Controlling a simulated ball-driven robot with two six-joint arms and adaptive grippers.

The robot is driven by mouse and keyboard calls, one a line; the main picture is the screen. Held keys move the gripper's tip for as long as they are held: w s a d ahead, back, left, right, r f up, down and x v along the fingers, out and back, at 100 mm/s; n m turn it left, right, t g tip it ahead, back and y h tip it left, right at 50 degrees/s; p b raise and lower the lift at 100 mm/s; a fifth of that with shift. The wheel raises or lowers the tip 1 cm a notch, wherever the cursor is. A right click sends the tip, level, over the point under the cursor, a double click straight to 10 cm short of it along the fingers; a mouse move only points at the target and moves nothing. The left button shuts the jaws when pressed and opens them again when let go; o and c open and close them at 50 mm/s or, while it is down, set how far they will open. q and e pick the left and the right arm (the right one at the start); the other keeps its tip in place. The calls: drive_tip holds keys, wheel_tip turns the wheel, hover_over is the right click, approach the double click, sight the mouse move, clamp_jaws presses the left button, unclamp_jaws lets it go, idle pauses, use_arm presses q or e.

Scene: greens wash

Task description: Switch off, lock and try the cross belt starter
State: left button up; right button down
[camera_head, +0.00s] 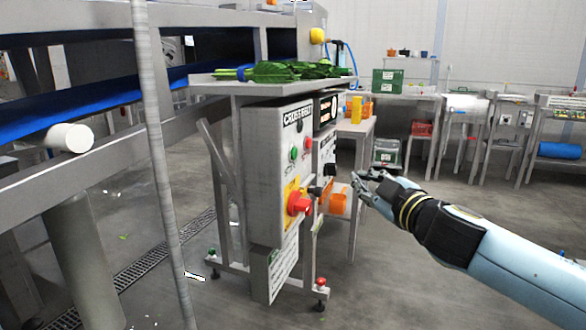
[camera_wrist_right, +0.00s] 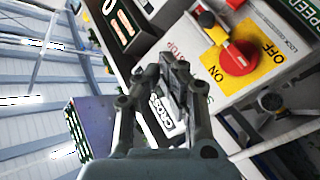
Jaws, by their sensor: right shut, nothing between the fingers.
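The cross belt starter (camera_head: 262,175) is a grey box on a stand, labelled "CROSS BELT" at its top. Its red rotary handle (camera_head: 298,204) sits on a yellow plate, with a green button (camera_head: 293,154) and a red button (camera_head: 307,142) above. A red handle (camera_wrist_right: 239,57) on a yellow plate marked ON and OFF shows in the right wrist view; its exact setting is hard to read. My right gripper (camera_head: 366,180) is shut and empty, to the right of the box and apart from the handle. It also shows in the wrist view (camera_wrist_right: 172,68). My left gripper is out of view.
A tray (camera_head: 220,85) of greens sits above the box. Orange items (camera_head: 335,203) are beside the box, behind the handle. A blue conveyor (camera_head: 90,105) and pole (camera_head: 155,150) stand left. Benches (camera_head: 450,100) line the back. The floor at right is clear.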

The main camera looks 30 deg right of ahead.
sight(294, 153)
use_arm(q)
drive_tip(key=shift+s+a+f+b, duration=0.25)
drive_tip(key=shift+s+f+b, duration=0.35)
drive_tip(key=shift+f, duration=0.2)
use_arm(e)
drive_tip(key=r, duration=0.1)
drive_tip(key=a+r+n+t, duration=0.1)
drive_tip(key=r, duration=0.1)
drive_tip(key=shift+w+r+y, duration=0.2)
drive_tip(key=shift+y, duration=0.2)
use_arm(q)
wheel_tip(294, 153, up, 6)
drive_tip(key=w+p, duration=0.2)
drive_tip(key=p, duration=0.3)
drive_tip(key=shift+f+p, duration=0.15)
drive_tip(key=shift+p, duration=0.2)
use_arm(e)
drive_tip(key=w+a, duration=0.5)
drive_tip(key=w, duration=0.1)
drive_tip(key=shift+w+a, duration=0.35)
drive_tip(key=shift+a, duration=0.05)
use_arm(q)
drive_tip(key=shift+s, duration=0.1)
use_arm(e)
drive_tip(key=shift+w, duration=0.1)
drive_tip(key=shift+w+a, duration=0.25)
